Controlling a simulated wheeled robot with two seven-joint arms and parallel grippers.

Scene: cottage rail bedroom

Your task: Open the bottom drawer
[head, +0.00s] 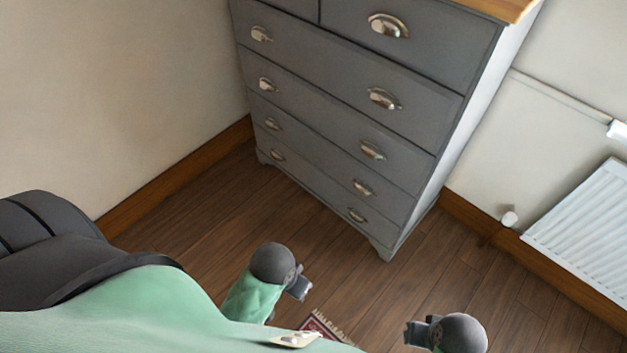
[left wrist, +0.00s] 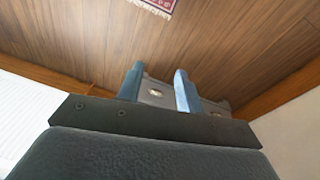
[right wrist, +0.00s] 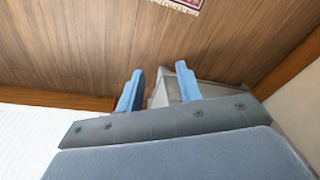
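The bottom drawer (head: 315,189) is the lowest grey front of the chest of drawers in the head view. It looks flush with the drawers above. It has a left cup handle (head: 277,155) and a right cup handle (head: 357,216). My left gripper (head: 300,288) is in front of the chest, well apart from the drawer, and its two blue fingers stand apart and empty in the left wrist view (left wrist: 158,90). My right gripper (head: 414,333) is further right and nearer, also apart from the chest. Its fingers are open and empty in the right wrist view (right wrist: 160,92).
The grey chest (head: 350,70) stands near the left wall. A white radiator (head: 585,225) is on the right wall. A red fringed rug (head: 320,326) lies on the wooden floor near my left gripper. The floor before the chest (head: 350,270) is clear.

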